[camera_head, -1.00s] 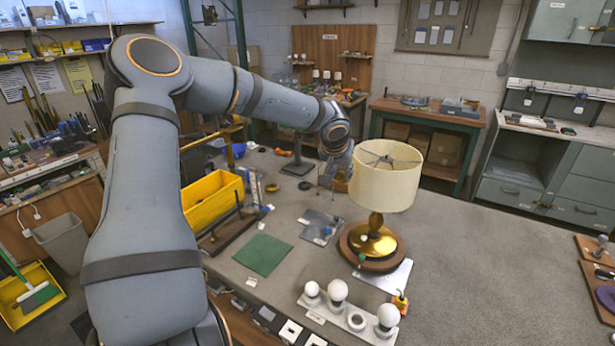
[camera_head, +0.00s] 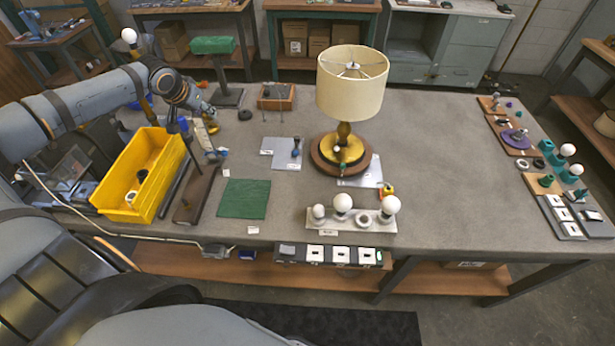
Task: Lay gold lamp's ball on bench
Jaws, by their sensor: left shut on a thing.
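The gold lamp (camera_head: 345,143) stands upright on a round wooden base in the middle of the bench (camera_head: 440,180), under a cream shade (camera_head: 350,92). My left gripper (camera_head: 207,112) is above the bench's left part, behind the yellow bin and well left of the lamp. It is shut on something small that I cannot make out. A white ball (camera_head: 129,36) on a brass-coloured stem shows behind my left arm. My right gripper is not in view.
A yellow bin (camera_head: 112,196), green mat (camera_head: 244,199) and grey plates (camera_head: 281,153) lie on the left half. A bulb rack (camera_head: 335,221) with white bulbs stands at the front. Boards with parts (camera_head: 550,185) line the right end. The bench right of the lamp is clear.

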